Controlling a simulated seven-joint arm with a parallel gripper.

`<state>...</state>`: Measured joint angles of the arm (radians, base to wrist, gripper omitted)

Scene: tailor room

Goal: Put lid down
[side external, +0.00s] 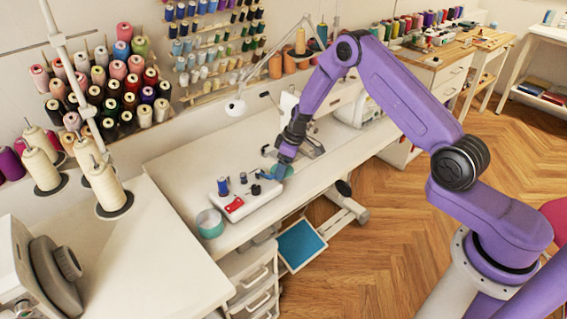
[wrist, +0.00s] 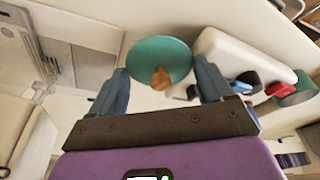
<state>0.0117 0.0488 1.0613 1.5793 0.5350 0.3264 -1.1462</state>
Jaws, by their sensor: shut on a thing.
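My gripper (side external: 283,160) is shut on a round teal lid (wrist: 155,55) with a brown knob (wrist: 161,78). The lid sits between the two fingertips in the wrist view, where my gripper (wrist: 162,68) also shows. In the side view the lid (side external: 287,171) is partly hidden behind the fingers, just above or at the worktable; I cannot tell whether it touches anything. A small teal and whitish pot (side external: 210,223) stands at the table's front left, apart from the lid. It shows at the right edge of the wrist view (wrist: 297,92).
A sewing machine (side external: 302,142) stands behind my gripper. The table's back left is clear.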

